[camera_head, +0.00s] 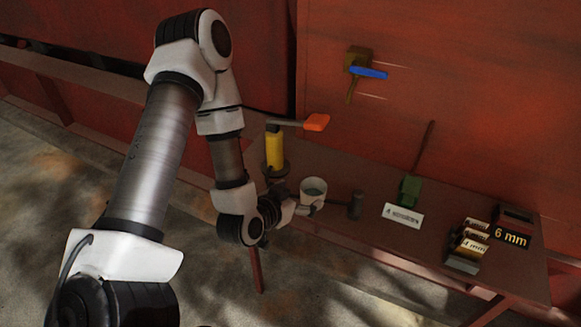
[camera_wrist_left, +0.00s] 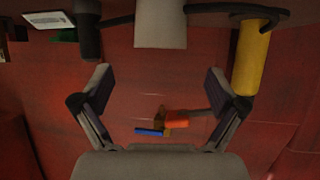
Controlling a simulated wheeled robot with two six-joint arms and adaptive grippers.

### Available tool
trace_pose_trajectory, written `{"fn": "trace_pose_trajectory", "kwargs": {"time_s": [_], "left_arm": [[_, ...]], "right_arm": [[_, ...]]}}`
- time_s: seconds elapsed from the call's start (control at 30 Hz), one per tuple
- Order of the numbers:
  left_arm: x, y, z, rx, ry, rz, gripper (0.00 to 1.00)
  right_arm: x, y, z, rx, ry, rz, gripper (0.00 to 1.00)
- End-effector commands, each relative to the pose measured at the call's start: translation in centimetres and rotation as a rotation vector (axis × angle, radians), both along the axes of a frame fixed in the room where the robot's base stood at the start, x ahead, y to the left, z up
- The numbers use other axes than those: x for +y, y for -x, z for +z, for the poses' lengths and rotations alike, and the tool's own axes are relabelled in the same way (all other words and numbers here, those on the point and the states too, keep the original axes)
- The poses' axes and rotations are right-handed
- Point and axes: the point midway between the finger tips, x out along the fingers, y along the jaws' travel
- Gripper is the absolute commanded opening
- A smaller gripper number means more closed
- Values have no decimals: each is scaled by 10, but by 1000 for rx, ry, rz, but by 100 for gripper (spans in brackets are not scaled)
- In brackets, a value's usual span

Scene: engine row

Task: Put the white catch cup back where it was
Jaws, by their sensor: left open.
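The white catch cup (camera_head: 315,184) stands upright on the dark red bench, with something grey-green visible inside. In the left wrist view the cup (camera_wrist_left: 160,25) appears at the top centre, in line with the gap between the fingers. My left gripper (camera_head: 304,207) is open and close to the near side of the cup. In the left wrist view my left gripper (camera_wrist_left: 158,75) has its two fingers spread wide, with nothing held between them. My right gripper is not in view.
A yellow cylinder (camera_head: 274,148) stands left of the cup, below an orange handle (camera_head: 316,122). A dark hammer-like tool (camera_head: 355,205), white label (camera_head: 402,217), green object (camera_head: 409,190) and "6 mm" box (camera_head: 512,234) lie right. A blue-handled valve (camera_head: 369,72) is on the red wall.

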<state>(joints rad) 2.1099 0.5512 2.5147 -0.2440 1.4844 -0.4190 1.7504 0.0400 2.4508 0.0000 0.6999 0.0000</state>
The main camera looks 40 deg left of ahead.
Motion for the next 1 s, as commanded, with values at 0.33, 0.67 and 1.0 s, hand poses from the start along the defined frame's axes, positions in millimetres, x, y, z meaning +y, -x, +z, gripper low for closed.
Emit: {"fn": "trace_pose_trajectory", "kwargs": {"time_s": [0.33, 0.67, 1.0], "left_arm": [[-2, 37, 25, 3, -1, 0, 96], [-64, 113, -81, 599, 71, -115, 96], [-81, 215, -122, 1127, 62, -21, 96]], "right_arm": [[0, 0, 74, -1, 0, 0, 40], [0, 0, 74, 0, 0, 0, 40], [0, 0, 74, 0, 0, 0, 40]]}}
